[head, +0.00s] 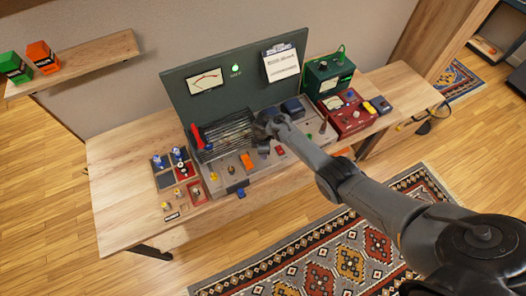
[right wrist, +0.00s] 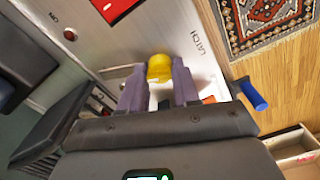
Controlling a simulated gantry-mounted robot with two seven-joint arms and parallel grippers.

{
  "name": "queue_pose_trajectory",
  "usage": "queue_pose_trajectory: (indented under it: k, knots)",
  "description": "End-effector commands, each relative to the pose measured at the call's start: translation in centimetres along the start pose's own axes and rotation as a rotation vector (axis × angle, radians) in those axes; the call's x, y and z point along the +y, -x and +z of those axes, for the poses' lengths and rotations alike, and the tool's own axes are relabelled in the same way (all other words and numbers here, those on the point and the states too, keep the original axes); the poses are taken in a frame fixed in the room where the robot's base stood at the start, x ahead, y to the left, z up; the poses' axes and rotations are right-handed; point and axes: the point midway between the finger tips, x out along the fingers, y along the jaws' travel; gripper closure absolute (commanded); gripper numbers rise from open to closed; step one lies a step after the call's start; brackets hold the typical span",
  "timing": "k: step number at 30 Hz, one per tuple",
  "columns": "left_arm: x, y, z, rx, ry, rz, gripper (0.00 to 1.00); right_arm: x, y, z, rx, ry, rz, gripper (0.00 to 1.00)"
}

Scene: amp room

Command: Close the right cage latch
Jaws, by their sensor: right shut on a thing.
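The cage (head: 226,134), with dark bars and a red handle (head: 197,137) at its left, stands on the grey amp chassis (head: 222,178). My right gripper (head: 264,150) is at the cage's right side, low over the chassis. The knob's lower part is hidden by the fingers, so I cannot tell the latch's position. My left gripper is not in view.
A blue-handled lever (head: 240,193) sticks out at the chassis front; an orange part (head: 246,161) is left of my gripper. A red box (head: 347,115) and a green box (head: 328,75) stand to the right. The bench's left end (head: 115,165) is clear.

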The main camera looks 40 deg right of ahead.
Motion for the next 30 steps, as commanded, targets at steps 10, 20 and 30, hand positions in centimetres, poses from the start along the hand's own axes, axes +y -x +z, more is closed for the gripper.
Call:
queue_pose_trajectory:
  k: [10,20,30]
  knots:
    - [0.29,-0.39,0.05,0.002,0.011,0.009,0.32,0.02,-0.13,0.05,-0.001,0.262,0.000,0.99]
    - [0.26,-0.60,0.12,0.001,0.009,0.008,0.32,0.01,-0.09,0.03,0.000,0.382,0.000,0.99]
    - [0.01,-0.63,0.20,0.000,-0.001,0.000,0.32,-0.03,-0.08,-0.02,0.000,0.402,0.000,0.99]
